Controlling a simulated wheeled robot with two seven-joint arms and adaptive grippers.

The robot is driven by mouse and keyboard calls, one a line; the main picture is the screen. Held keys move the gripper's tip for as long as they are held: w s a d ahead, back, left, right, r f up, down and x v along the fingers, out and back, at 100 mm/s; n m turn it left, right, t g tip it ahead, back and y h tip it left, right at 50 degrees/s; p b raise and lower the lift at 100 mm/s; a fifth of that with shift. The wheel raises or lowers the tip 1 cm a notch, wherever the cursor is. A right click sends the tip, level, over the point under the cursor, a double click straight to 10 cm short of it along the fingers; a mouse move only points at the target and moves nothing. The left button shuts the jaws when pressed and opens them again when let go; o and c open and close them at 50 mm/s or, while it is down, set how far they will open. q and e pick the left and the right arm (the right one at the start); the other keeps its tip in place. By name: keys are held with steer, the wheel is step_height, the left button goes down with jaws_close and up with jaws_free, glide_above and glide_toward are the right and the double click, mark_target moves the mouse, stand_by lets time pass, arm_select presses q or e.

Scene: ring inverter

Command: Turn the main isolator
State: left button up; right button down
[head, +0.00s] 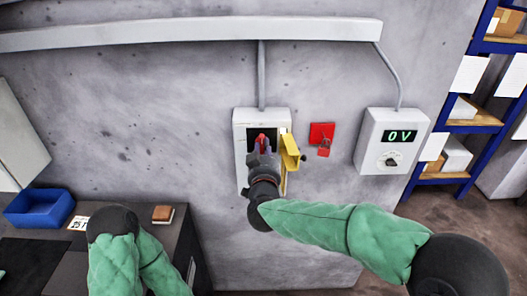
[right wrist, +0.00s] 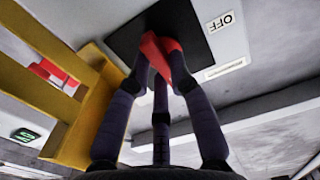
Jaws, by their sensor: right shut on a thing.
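The main isolator (head: 240,126) is a white box on the concrete wall with a black face plate. Its red handle (head: 262,138) also shows in the right wrist view (right wrist: 158,52). My right gripper (head: 262,151) is shut on the red handle, its fingers on both sides of it. In the right wrist view an OFF label (right wrist: 220,22) sits beside the black plate. A yellow guard (head: 290,152) stands swung open on the box's right side. My left arm shows at the bottom left; its gripper is not visible.
A red tag or padlock piece (head: 322,134) hangs on the wall right of the isolator. A white meter box (head: 372,140) reads 0V. A desk with a blue tray (head: 38,209) stands at the left, and blue shelving (head: 478,150) at the right.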

steer(key=shift+f, duration=0.15)
stand_by(0.3)
steer(key=c, duration=1.1)
jaws_free()
steer(key=s, duration=1.2)
